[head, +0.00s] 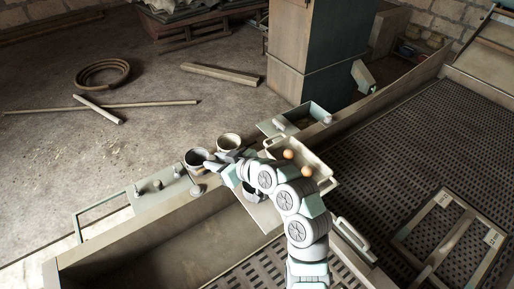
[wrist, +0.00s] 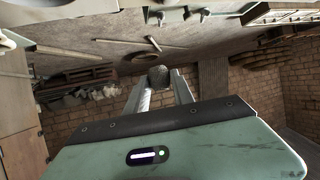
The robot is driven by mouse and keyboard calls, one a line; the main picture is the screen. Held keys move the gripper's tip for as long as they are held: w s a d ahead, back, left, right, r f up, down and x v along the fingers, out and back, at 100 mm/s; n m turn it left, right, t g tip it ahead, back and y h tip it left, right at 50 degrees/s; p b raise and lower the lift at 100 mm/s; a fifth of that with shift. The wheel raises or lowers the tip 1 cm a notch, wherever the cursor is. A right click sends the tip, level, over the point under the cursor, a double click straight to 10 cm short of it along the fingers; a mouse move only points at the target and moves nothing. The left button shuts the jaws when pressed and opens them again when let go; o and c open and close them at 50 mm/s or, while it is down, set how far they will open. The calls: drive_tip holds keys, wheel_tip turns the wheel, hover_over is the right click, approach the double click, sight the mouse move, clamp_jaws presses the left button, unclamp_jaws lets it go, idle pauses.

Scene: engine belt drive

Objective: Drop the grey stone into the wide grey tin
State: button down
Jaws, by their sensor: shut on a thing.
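The grey stone (wrist: 158,75) is pinched between the fingertips of my gripper (wrist: 158,84) in the wrist view. In the head view my gripper (head: 211,163) is at the right edge of a wide grey tin (head: 190,162) and partly covers it. The tin stands upright on the ledge, with its dark open mouth facing up. I cannot make out the stone in the head view, nor tell how high above the rim the fingertips are.
A second, paler tin (head: 228,141) stands just behind my gripper. A tray (head: 315,165) with two round brown things lies to the right, and a box (head: 300,115) behind it. Small knobbed parts (head: 157,187) stand on the ledge at left.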

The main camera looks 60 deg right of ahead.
drive_tip(key=s+d+r+m+h+p, duration=0.1)
drive_tip(key=s+d, duration=0.3)
drive_tip(key=s, duration=0.2)
drive_tip(key=s+d+r+p, duration=0.1)
drive_tip(key=s+d, duration=0.2)
drive_tip(key=s, duration=0.3)
wheel_tip(320, 180, down, 6)
drive_tip(key=b, duration=0.2)
drive_tip(key=shift+s+f, duration=0.15)
drive_tip(key=c, duration=1)
unclamp_jaws()
drive_tip(key=shift+s, duration=0.1)
drive_tip(key=shift+b+v, duration=1.45)
drive_tip(key=shift+v, duration=3.9)
